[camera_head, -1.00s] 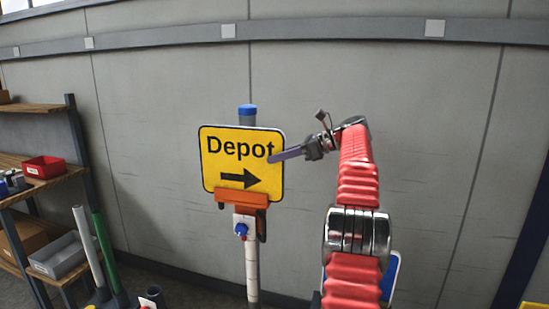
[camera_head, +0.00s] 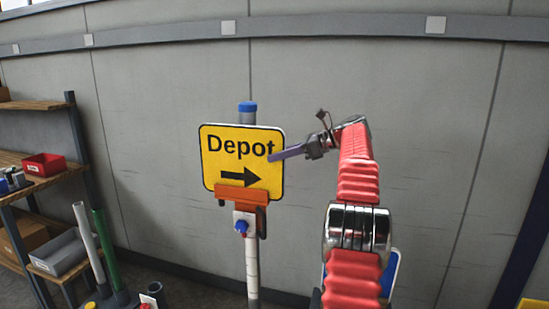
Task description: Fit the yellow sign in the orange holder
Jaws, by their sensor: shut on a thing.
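The yellow sign (camera_head: 228,167) reads "Depot" with a black arrow pointing right. It stands upright, with its lower edge at the orange holder (camera_head: 241,194) on the post. The holder's front covers part of that edge; I cannot tell how deep the sign sits. My gripper (camera_head: 290,152) reaches in from the right, with its purple-grey fingers at the sign's right edge. It is shut on the sign there.
The white post (camera_head: 252,262) has a blue cap (camera_head: 247,107) and a blue knob (camera_head: 241,227) below the holder. A shelf with a red bin (camera_head: 44,164) and a grey bin (camera_head: 60,254) stands at the left. Green and white tubes (camera_head: 107,247) stand beside it. A grey wall is behind.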

